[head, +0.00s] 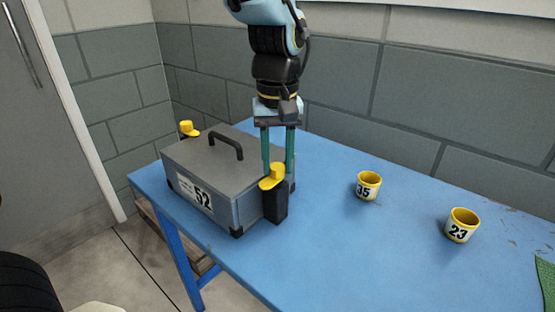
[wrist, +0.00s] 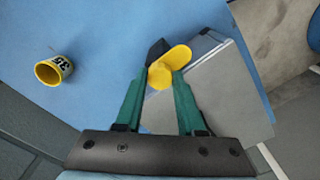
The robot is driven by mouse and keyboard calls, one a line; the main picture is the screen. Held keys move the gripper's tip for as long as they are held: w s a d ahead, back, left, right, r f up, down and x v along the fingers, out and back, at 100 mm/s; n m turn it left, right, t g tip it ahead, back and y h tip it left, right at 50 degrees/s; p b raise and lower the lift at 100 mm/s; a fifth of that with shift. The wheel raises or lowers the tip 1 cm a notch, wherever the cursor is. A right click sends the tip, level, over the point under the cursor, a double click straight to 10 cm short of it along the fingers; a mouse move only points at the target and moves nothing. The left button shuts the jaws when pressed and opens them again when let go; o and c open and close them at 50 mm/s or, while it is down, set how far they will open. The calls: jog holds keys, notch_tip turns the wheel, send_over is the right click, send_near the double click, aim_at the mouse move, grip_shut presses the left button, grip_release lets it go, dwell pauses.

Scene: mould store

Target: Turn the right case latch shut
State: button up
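The grey case (head: 215,165) with a black handle and a "52" label stands on the blue table. The right case latch (head: 272,182) is a yellow round knob with a flat lever, on a black block at the case's right end. Its lever points toward the front of the case, and to the upper right in the wrist view (wrist: 178,56). The left latch (head: 188,129) is a similar yellow piece at the far left end. My gripper (head: 279,174) points down at the right latch. Its green fingers stand apart on either side of the knob; contact is unclear.
Two yellow cups stand to the right on the table (head: 330,240): cup "35" (head: 368,186) and cup "23" (head: 461,225). A green item (head: 546,280) lies at the right edge. A grey block wall rises behind. The table between case and cups is clear.

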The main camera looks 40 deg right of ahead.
grip_shut()
jog(key=shift+m, duration=0.4)
jog(key=m+p, duration=0.1)
jog(key=m, duration=0.2)
jog(key=shift+r+m+p, duration=0.1)
jog(key=shift+m+p, duration=0.25)
jog(key=shift+m, duration=0.05)
jog(key=m+p, duration=0.1)
jog(key=m, duration=0.3)
jog(key=shift+m+p, duration=0.3)
jog(key=shift+p, duration=0.05)
jog(key=m+p, duration=0.2)
jog(key=m, duration=0.3)
jog(key=shift+p, duration=0.35)
jog(key=shift+m+p, duration=0.9)
jog(key=shift+m, duration=0.9)
